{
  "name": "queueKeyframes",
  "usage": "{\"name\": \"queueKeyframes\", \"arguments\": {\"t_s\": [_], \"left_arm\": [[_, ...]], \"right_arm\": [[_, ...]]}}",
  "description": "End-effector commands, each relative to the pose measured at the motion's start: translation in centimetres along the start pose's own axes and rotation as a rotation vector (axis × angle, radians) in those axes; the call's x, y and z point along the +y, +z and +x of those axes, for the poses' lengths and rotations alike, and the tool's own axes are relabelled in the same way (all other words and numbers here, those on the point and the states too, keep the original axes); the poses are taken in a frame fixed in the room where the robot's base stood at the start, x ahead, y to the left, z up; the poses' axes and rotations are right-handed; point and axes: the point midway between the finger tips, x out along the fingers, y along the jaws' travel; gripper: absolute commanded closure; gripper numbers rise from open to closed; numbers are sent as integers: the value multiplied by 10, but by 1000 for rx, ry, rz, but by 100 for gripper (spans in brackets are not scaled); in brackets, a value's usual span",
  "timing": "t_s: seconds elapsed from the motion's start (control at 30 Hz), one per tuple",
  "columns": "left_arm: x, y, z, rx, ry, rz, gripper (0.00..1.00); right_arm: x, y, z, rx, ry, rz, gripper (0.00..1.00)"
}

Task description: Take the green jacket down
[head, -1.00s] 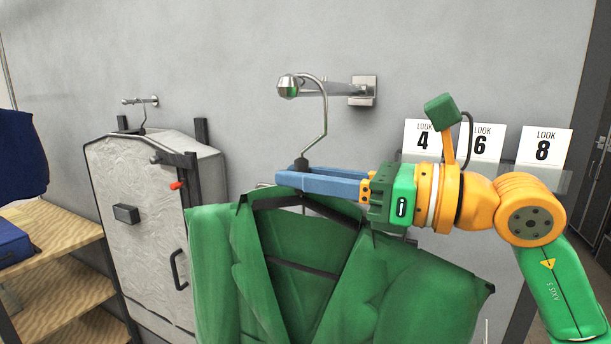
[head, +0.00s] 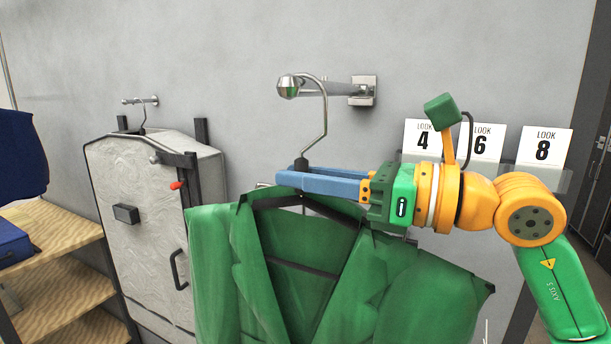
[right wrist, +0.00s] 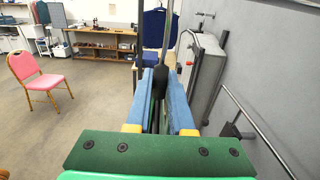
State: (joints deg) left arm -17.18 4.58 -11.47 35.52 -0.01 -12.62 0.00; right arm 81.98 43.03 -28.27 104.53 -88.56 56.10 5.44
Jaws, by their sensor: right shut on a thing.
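The green jacket (head: 310,290) hangs on a hanger with a black neck and a metal hook (head: 324,110). The hook loops over the wall peg (head: 320,88) near its round end. My right gripper (head: 292,180) comes in from the right, its blue fingers shut on the hanger's neck just above the jacket's collar. In the right wrist view the dark hanger neck (right wrist: 159,82) stands between the two blue fingers. The jacket's lower part is out of the head view. My left gripper is not in view.
A grey garment case (head: 140,220) hangs at the left beside wooden shelves (head: 60,235) and a dark blue item (head: 20,155). White cards marked 4, 6 and 8 (head: 545,146) stand at the right. A pink chair (right wrist: 38,78) stands on open floor.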

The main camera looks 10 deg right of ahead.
Motion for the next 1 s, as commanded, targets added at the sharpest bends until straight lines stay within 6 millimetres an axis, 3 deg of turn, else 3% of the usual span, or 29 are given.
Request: {"name": "queueKeyframes", "arguments": {"t_s": [0.7,1.0], "left_arm": [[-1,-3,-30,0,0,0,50],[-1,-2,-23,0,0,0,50]], "right_arm": [[0,34,0,-2,0,-1,100],[-1,31,-15,-2,-2,0,100]]}}
